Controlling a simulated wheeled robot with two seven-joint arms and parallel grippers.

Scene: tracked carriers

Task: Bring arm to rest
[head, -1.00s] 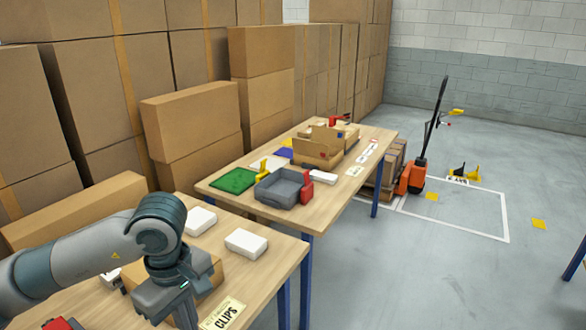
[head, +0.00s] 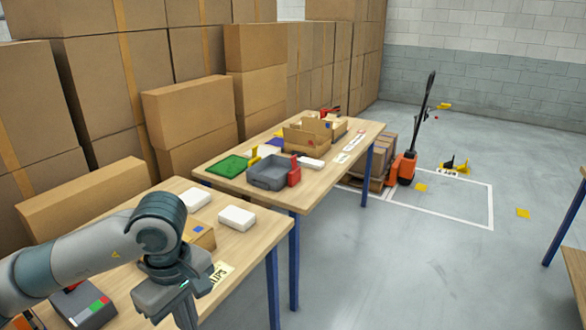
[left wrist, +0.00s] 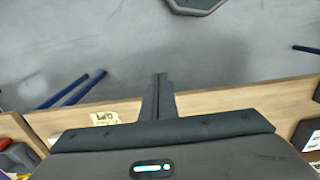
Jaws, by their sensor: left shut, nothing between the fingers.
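My left arm comes in from the lower left of the head view. Its gripper (head: 186,318) points down over the front part of the near table (head: 240,257), and its fingertips are cut off by the frame's lower edge. In the left wrist view the two fingers (left wrist: 159,84) lie together, with nothing between them. They reach past the table edge, over grey floor. My right gripper does not show in either view.
A cardboard box (head: 203,238), white boxes (head: 236,217) and a CLIPS label (head: 221,272) are close to my left arm. A dark device (head: 84,305) lies at the near left. The far table (head: 330,177) holds a grey bin (head: 268,179). Floor at right (head: 400,270) is mostly open.

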